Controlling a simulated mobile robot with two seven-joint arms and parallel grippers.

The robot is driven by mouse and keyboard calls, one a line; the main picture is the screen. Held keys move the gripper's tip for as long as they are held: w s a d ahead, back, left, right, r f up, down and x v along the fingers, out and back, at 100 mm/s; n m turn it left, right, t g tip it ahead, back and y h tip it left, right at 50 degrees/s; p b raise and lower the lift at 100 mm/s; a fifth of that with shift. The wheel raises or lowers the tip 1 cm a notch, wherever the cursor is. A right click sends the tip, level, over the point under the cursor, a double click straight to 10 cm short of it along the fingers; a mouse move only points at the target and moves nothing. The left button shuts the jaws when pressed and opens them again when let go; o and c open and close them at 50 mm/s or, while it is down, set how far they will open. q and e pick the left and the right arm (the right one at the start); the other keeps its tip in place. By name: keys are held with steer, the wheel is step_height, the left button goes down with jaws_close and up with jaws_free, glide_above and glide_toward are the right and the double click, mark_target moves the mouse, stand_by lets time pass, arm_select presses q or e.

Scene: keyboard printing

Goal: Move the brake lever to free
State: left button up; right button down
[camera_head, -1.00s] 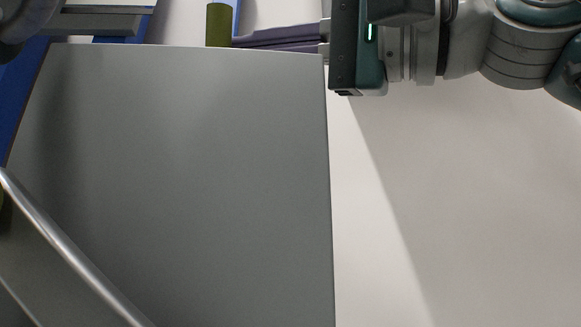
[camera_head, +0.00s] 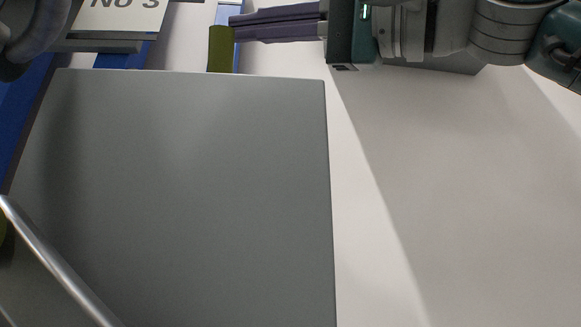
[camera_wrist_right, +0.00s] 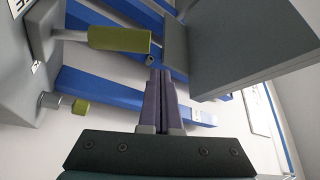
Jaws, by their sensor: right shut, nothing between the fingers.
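An olive-green cylindrical grip (camera_head: 220,50) stands at the top of the head view, behind the grey panel's far edge. I cannot tell for sure that it is the brake lever's handle. My right gripper (camera_head: 232,27) comes in from the right, its dark purple fingers together and empty, tips beside the grip's upper end. In the right wrist view the fingers (camera_wrist_right: 158,75) point away from the camera. A green grip on a grey rod (camera_wrist_right: 120,39) lies ahead and left of them there, and a smaller green knob (camera_wrist_right: 80,107) is lower left. My left gripper does not show.
A large grey panel (camera_head: 180,190) fills the middle of the head view. A metal rod (camera_head: 55,265) crosses the lower left. A white sign (camera_head: 120,15) and blue frame bars stand upper left. Pale floor is clear at right. In the wrist view a grey slab (camera_wrist_right: 240,45) stands close right of the fingers.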

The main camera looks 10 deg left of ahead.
step_height(320, 180, up, 15)
steer(key=p, duration=1)
steer(key=shift+r, duration=0.15)
